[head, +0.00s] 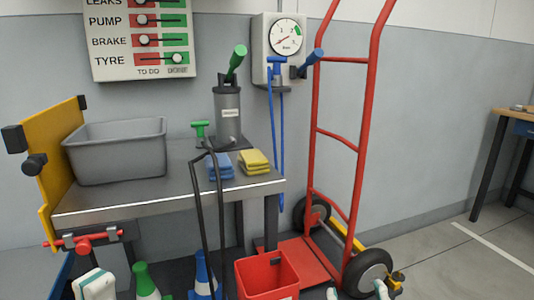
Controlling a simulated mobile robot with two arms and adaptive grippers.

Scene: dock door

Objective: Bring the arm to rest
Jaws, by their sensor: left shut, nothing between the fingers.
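A pale, blocky end at the bottom left edge looks like my left gripper (92,284); its fingers are together with nothing between them. It is below the steel bench, apart from the bench top, and most of it is cut off.
The bench (170,198) holds a grey bin (118,152), a pump (228,115) and blue and yellow cloths (254,160). A yellow panel (50,150) stands at its left. The right floor is clear.

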